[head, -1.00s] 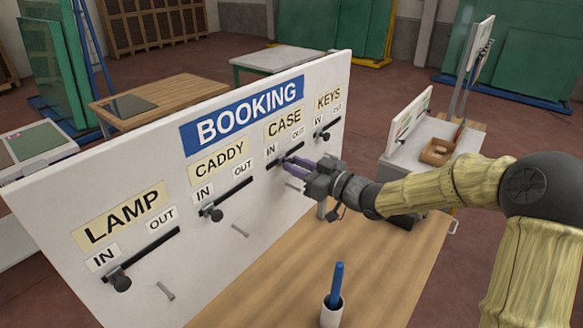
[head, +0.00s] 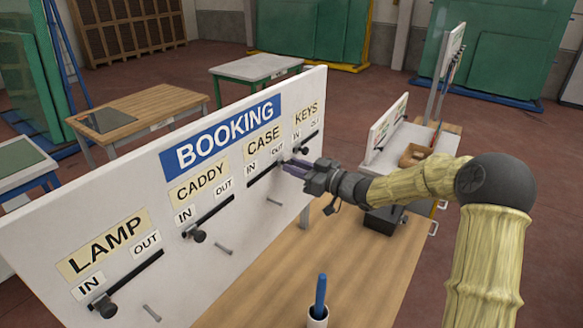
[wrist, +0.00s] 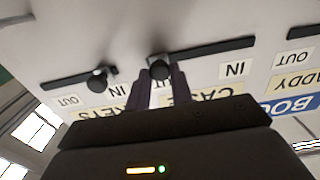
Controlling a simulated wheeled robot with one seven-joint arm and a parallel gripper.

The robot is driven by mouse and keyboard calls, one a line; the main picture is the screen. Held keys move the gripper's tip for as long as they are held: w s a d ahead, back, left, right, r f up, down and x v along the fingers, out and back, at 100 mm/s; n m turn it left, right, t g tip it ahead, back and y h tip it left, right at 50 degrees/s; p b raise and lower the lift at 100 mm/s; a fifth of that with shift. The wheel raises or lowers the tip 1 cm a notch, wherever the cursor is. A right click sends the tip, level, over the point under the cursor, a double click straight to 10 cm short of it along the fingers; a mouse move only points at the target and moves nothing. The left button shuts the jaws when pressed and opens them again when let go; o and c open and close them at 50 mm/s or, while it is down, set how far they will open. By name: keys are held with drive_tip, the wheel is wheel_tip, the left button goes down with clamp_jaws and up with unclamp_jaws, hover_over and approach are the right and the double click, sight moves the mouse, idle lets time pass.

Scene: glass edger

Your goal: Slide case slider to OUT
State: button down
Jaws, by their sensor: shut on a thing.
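The white booking board (head: 40,215) has a CASE label (head: 262,138) over a slanted black slot (head: 262,177), with IN at its left end and OUT at its right. The case slider knob (wrist: 159,69) is dark and round, at the slot's OUT end in the wrist view, which shows the board upside down. My gripper (head: 287,167) is shut on this knob, its purple fingers on either side of it (wrist: 162,76). In the head view my fingers hide the knob. The fingers partly cover the OUT label in the wrist view.
The keys knob (wrist: 97,81) sits close beside my gripper. The caddy knob (head: 198,236) and lamp knob (head: 106,308) are at their IN ends. Short pegs stick out below the slots. A cup (head: 317,318) with a blue pen stands on the wooden table (head: 275,285).

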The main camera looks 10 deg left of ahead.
drive_tip(key=c, duration=1.2)
unclamp_jaws()
drive_tip(key=shift+w+d+r, duration=0.1)
drive_tip(key=shift+w+d, duration=0.2)
drive_tip(key=shift+w, duration=0.1)
drive_tip(key=shift+c, duration=0.2)
drive_tip(key=b+v, duration=0.6)
drive_tip(key=v, duration=1.1)
drive_tip(key=shift+s, duration=0.35)
drive_tip(key=shift+w, duration=0.1)
drive_tip(key=s+d+f+m+t+h, duration=0.25)
drive_tip(key=d+f+m+h, duration=0.25)
drive_tip(key=f+m+h, duration=0.6)
drive_tip(key=s+d+f+g+h, duration=0.1)
drive_tip(key=s+f+g+h, duration=0.1)
drive_tip(key=s, duration=0.8)
drive_tip(key=s+d+f+m+g+h, duration=0.1)
drive_tip(key=s+f+g+h, duration=0.2)
drive_tip(key=s, duration=0.7)
drive_tip(key=f+g, duration=0.2)
drive_tip(key=g, duration=0.1)
drive_tip(key=shift+s+m, duration=0.15)
drive_tip(key=shift+m, duration=0.15)
